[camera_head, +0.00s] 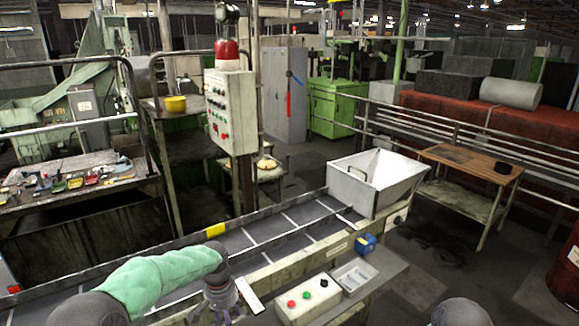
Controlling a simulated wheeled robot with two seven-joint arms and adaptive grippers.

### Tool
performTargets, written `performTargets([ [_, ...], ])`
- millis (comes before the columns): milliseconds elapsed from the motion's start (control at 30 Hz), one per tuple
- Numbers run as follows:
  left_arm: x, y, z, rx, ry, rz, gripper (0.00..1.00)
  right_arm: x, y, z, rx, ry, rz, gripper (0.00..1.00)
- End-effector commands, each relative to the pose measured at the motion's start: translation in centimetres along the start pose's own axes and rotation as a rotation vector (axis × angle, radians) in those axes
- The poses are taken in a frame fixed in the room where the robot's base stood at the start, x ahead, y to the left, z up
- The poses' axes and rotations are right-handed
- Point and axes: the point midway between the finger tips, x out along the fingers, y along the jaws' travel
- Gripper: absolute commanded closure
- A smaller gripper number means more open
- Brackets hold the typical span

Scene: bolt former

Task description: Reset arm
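My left arm comes in from the bottom left in a green sleeve and reaches over the near side of the conveyor. Its wrist bends down at the end, and my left gripper (220,300) hangs there near the bottom edge. Its fingertips are not clear enough to show whether they are open or shut. Only a rounded grey part of my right arm shows at the bottom edge, right of centre. My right gripper is out of the picture.
The conveyor (290,228) runs diagonally to a white bin (375,183). A wooden table (470,165) stands at right. A control panel (230,110) rises behind the conveyor.

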Motion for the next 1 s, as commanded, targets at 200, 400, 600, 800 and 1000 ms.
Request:
performTargets([
  [200, 7.5, 1.4, 1.5, -0.008, -0.002, 0.059, 0.46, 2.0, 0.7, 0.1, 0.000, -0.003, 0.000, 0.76],
  [400, 18.4, 3.7, 5.0, -0.046, 0.002, 0.150, 0.46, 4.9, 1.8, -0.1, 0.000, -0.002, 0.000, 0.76],
  [600, 29.6, 6.6, 11.2, -0.141, 0.013, 0.242, 0.46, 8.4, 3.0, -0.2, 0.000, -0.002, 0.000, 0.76],
  [800, 38.4, 9.1, 19.2, -0.272, 0.022, 0.291, 0.46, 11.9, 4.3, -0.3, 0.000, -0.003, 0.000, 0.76],
  [1000, 42.2, 10.3, 25.1, -0.369, 0.031, 0.290, 0.46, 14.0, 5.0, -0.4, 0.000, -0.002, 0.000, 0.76],
])
